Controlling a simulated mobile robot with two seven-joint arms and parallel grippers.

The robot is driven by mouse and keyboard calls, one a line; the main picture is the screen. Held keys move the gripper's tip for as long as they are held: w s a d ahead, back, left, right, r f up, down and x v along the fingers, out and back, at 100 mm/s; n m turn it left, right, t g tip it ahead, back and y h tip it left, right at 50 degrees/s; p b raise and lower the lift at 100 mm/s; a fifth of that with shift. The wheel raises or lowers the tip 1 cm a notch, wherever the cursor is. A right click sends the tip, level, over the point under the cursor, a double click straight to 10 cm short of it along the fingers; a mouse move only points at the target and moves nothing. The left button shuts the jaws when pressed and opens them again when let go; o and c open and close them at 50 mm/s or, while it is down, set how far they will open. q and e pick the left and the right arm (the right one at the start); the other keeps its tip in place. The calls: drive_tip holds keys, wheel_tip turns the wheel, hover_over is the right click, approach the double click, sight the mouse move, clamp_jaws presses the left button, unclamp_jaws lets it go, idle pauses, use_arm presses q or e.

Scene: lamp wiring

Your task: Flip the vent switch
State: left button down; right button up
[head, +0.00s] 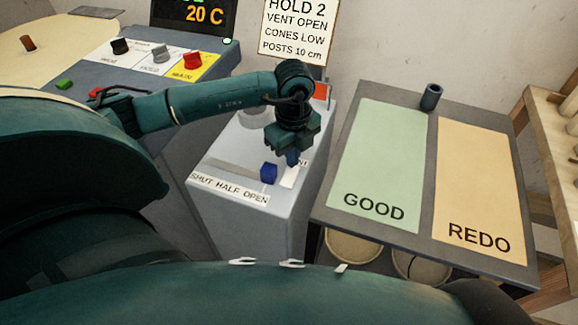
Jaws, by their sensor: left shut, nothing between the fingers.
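The vent switch is a small blue slider knob (268,173) on top of a pale grey box (230,215). The gripper partly hides another white label. My right gripper is out of view.
A grey control console (120,60) with knobs stands at the left. A dark-framed table (430,170) with GOOD (380,160) and REDO (478,190) panels is at the right, bearing a dark cylinder (431,97). A sign (298,30) reading VENT OPEN stands behind.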

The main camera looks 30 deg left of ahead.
use_arm(q)
drive_tip(key=shift+f+b, duration=0.7)
drive_tip(key=shift+f, duration=0.35)
drive_tip(key=shift+r, duration=0.15)
idle(0.3)
wheel_tip(320, 180, up, 7)
drive_tip(key=p, duration=0.5)
idle(0.6)
